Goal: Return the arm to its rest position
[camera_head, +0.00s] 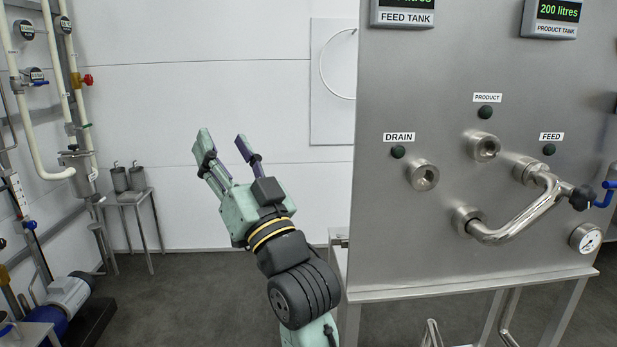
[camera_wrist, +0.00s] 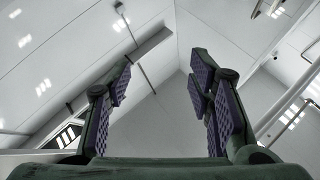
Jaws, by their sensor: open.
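My gripper (camera_head: 226,142) is open and empty. In the head view it is raised in the middle of the picture, with its fingers pointing up and slightly left. It is in front of the white wall, to the left of the steel panel and apart from it. In the wrist view my gripper (camera_wrist: 158,95) shows its two purple-padded fingers spread wide, with nothing between them. Beyond them are only the upper walls and ceiling.
The steel panel (camera_head: 386,235) on the right carries ports labelled DRAIN, PRODUCT and FEED, and a curved pipe (camera_head: 515,222). Pipes and valves (camera_head: 50,110) line the left wall. A small stand (camera_head: 130,197) holds two metal canisters. Floor between stand and arm is clear.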

